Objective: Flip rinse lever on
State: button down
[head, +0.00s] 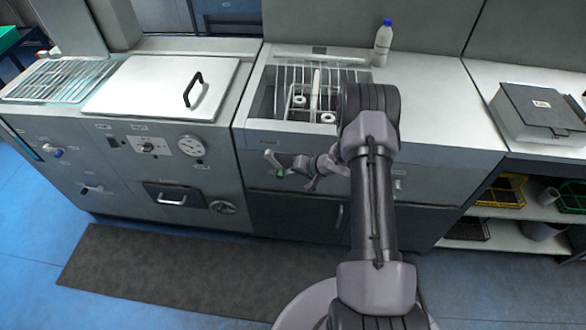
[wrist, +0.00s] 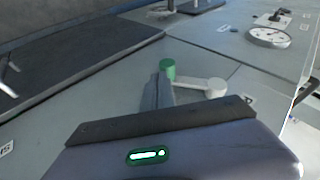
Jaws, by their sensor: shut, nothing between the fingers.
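The rinse lever (head: 271,158) is a short pale handle on the front panel below the rack basin, with a green end (head: 279,173). In the wrist view the pale lever arm (wrist: 207,87) runs sideways beside the green cylindrical end (wrist: 167,67). My gripper (head: 287,172) is at the panel, right beside the green end. In the wrist view its grey fingers (wrist: 156,92) are closed together with nothing between them. They overlap the lower left of the green end. I cannot tell whether they touch it.
A sink with a wire rack (head: 310,95) is above the lever. A white bottle (head: 383,43) stands behind it. A counter with a white lid (head: 160,85) and round gauge (head: 191,145) is to the left. A grey box (head: 535,110) is at right.

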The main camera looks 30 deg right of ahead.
aim_at(281, 178)
jog(key=shift+w+a+f+m+t+y+b, duration=0.1)
jog(key=shift+w+a+f+t+y+b, duration=0.25)
jog(key=shift+a+f+b, duration=0.2)
jog(key=shift+w+a+f+m+t+y+b, duration=0.1)
jog(key=shift+w+a+f+t+y+b, duration=0.2)
jog(key=shift+a+f+y+b, duration=0.25)
jog(key=shift+w+a+f+m+t+y+b, duration=0.1)
jog(key=shift+w+a+f+t+y+b, duration=0.25)
jog(key=shift+f, duration=0.3)
jog(key=shift+f, duration=0.1)
